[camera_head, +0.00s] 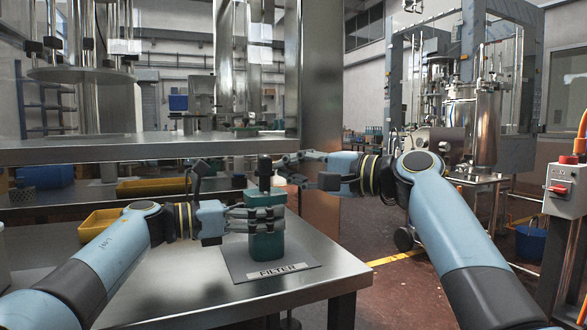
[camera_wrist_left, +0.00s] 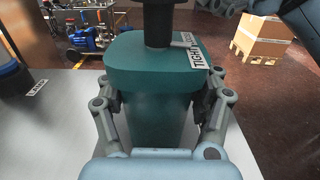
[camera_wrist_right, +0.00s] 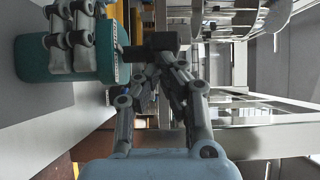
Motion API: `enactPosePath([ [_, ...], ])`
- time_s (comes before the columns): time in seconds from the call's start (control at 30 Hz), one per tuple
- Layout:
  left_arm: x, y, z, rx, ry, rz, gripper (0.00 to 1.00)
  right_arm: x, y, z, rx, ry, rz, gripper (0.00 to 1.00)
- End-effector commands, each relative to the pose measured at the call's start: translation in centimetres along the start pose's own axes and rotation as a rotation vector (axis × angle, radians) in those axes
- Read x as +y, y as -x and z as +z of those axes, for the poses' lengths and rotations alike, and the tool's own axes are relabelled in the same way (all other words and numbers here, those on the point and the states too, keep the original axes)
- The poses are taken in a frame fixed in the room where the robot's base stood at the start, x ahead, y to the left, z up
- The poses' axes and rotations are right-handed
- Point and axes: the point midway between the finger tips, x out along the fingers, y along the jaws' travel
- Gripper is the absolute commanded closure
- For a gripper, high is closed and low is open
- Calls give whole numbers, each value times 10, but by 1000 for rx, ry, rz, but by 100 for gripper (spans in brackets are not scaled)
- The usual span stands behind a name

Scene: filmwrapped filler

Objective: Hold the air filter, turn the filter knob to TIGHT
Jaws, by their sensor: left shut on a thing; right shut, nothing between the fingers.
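The air filter (camera_head: 267,242) is a teal box standing upright on a grey mat marked FILTER (camera_head: 237,272). Its black filter knob (camera_head: 265,171) sits on top. My left gripper (camera_head: 270,217) is shut on the filter body; the left wrist view (camera_wrist_left: 157,103) shows a finger on each side. A TIGHT label (camera_wrist_left: 197,62) lies on the filter's top beside the knob stem (camera_wrist_left: 158,28). My right gripper (camera_head: 284,170) is shut and empty, its fingertips close to the knob. In the right wrist view its fingers (camera_wrist_right: 153,75) meet beside the knob (camera_wrist_right: 164,42); I cannot tell whether they touch.
The metal table (camera_head: 190,283) is mostly clear around the mat. A metal shelf (camera_head: 130,148) runs behind and above it at left. A yellow bin (camera_head: 98,226) stands at the table's back left. A post with a red switch (camera_head: 558,188) stands at far right.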

Motion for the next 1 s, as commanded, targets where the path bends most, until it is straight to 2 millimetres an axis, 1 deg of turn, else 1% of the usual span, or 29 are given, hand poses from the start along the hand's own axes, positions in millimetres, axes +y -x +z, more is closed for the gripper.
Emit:
enactPosePath([
  [0.2,0,0,-1,2,2,1,77,0,-1,12,-1,-2,-2,100],
  [0.5,0,0,-1,2,1,0,77,0,-4,25,-1,-2,-1,100],
  [0.73,0,0,-1,2,1,0,77,0,-7,31,-2,-2,-1,100],
  [1.0,0,0,-1,2,1,0,77,0,-8,34,-1,-1,-1,100],
])
